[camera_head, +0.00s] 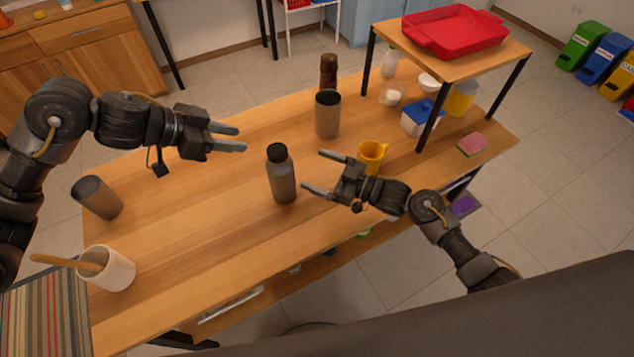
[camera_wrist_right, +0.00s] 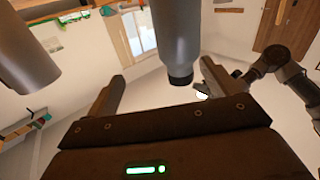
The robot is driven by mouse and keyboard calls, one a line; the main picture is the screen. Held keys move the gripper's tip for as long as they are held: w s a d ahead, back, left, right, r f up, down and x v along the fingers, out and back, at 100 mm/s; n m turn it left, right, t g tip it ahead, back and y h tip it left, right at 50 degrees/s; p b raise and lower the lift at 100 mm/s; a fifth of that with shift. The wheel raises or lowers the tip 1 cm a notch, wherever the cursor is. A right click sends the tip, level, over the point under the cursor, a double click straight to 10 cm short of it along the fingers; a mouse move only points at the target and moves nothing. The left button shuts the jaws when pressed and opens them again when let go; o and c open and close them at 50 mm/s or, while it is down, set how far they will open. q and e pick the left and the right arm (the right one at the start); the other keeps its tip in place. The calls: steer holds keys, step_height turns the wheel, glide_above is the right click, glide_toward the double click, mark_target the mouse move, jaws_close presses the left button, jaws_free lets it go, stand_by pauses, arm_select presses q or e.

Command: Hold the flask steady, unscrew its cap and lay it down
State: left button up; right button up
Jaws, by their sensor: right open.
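The flask (camera_head: 284,184) is a dark grey bottle standing upright on the wooden table in the head view. Its black cap (camera_head: 277,153) is on its neck. My left gripper (camera_head: 241,139) is open and empty, to the left of the flask and near cap height. My right gripper (camera_head: 312,170) is open, just right of the flask, with its fingers pointing at it. In the right wrist view the flask (camera_wrist_right: 174,32) appears upside down beyond the open fingers (camera_wrist_right: 160,85), cap (camera_wrist_right: 180,78) downward. Neither gripper touches the flask.
A grey tumbler (camera_head: 328,115), a brown bottle (camera_head: 328,70) and a yellow mug (camera_head: 371,156) stand behind and right. Another tumbler (camera_head: 97,197) and a white mortar (camera_head: 112,272) are at left. A raised shelf (camera_head: 465,62) bears a red tray (camera_head: 456,30). The table in front is clear.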

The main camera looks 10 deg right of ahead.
mark_target(279, 171)
steer(key=shift+g, duration=0.3)
steer(key=w+a, duration=0.1)
steer(key=a, duration=0.2)
steer(key=w+a+f, duration=0.1)
steer(key=a, duration=0.3)
steer(key=w+a+f, duration=0.1)
steer(key=a, duration=0.2)
steer(key=shift+w+a, duration=0.2)
steer(key=c, duration=1.5)
